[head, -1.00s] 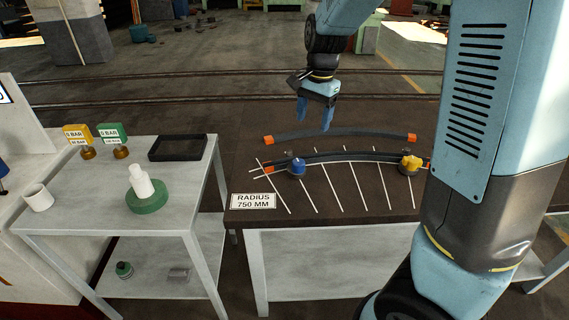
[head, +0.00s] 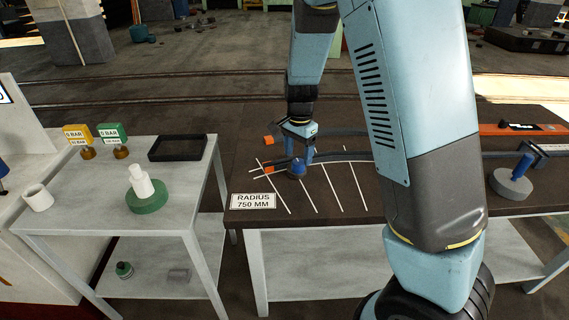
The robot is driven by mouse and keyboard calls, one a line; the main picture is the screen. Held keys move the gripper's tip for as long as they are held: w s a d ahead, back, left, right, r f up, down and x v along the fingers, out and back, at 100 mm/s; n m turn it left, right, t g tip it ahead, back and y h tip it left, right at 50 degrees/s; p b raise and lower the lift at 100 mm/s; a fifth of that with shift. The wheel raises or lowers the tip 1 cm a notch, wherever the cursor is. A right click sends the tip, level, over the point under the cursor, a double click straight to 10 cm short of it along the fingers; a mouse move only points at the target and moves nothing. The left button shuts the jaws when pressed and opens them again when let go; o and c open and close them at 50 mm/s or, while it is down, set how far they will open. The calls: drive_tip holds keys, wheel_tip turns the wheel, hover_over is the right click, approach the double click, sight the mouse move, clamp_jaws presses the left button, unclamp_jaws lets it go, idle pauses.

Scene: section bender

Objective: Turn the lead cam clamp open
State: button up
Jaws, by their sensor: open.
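A blue cam clamp (head: 297,172) stands at the left end of the curved dark bar (head: 342,157) on the brown table. The bar has an orange end (head: 268,169) just left of that clamp. My gripper (head: 298,160) points down with its blue fingers open, right at the top of the blue clamp. I cannot tell whether the fingers touch it, and they partly hide its top. The yellow clamp farther along the bar is hidden behind my arm. Which clamp is the lead one is not marked in view.
A second dark bar with an orange end (head: 268,140) lies behind. A grey round base with a blue handle (head: 513,181) stands at the table's right. A "RADIUS 750 MM" sign (head: 253,201) is at the front left. A side table holds a black tray (head: 177,147).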

sight(298, 162)
drive_tip(key=shift+f, duration=2.2)
drive_tip(key=shift+c, duration=0.5)
